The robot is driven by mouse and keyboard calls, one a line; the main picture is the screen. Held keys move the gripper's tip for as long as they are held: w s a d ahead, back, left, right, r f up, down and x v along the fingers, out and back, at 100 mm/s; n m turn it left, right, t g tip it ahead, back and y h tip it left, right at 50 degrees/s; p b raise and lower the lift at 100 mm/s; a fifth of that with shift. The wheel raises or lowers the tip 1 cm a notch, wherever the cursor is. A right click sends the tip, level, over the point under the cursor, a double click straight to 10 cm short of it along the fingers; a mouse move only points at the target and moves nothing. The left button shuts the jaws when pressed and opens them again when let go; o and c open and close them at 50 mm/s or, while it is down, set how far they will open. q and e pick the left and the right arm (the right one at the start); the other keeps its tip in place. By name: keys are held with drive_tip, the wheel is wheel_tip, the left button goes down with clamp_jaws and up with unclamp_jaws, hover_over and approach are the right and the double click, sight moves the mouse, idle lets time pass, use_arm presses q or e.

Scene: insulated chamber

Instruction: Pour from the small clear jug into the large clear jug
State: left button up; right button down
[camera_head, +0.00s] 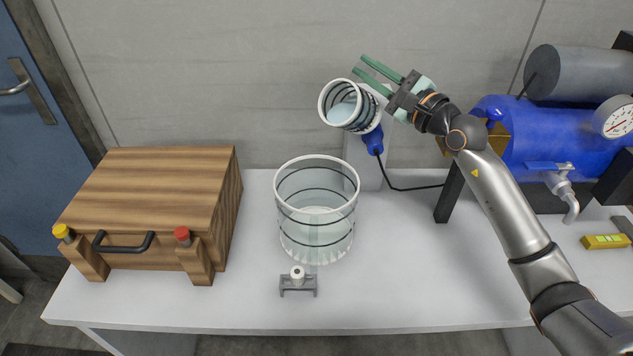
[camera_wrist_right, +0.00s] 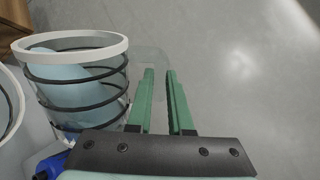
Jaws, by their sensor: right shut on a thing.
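The small clear jug (camera_head: 346,106) has a white rim and dark bands, with pale bluish liquid inside. It is held in the air, tilted with its mouth toward the left front, above and behind the right side of the large jug. My right gripper (camera_head: 360,64) is shut on its clear handle; the jug (camera_wrist_right: 80,85) and the gripper (camera_wrist_right: 160,74) also show in the right wrist view. The large clear jug (camera_head: 316,222) stands upright on the table, open at the top. I cannot tell how much liquid it holds. No stream shows between the jugs. My left gripper is out of view.
A wooden box (camera_head: 150,205) with a black handle stands at left. A small grey fixture (camera_head: 298,284) sits before the large jug. A blue device (camera_head: 372,140) with a black cable is behind. A blue tank (camera_head: 545,140) with a gauge stands at right. The table front (camera_head: 400,300) is clear.

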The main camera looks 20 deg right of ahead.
sight(358, 87)
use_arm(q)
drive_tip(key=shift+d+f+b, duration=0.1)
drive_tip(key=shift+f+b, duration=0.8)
use_arm(e)
drive_tip(key=shift+s+a+n+y, duration=0.3)
drive_tip(key=shift+a+n+y, duration=0.15)
drive_tip(key=shift+n, duration=0.65)
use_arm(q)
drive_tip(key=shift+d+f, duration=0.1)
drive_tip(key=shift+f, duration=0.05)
use_arm(e)
drive_tip(key=shift+a+f, duration=0.1)
use_arm(q)
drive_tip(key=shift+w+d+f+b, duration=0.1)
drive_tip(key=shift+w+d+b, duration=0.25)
drive_tip(key=shift+b, duration=0.35)
use_arm(e)
drive_tip(key=shift+s+a+f+n, duration=0.15)
drive_tip(key=shift+a+f+n, duration=0.15)
drive_tip(key=shift+n, duration=0.2)
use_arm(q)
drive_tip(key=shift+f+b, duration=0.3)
use_arm(e)
drive_tip(key=shift+s+a+f, duration=0.1)
drive_tip(key=shift+f, duration=0.15)
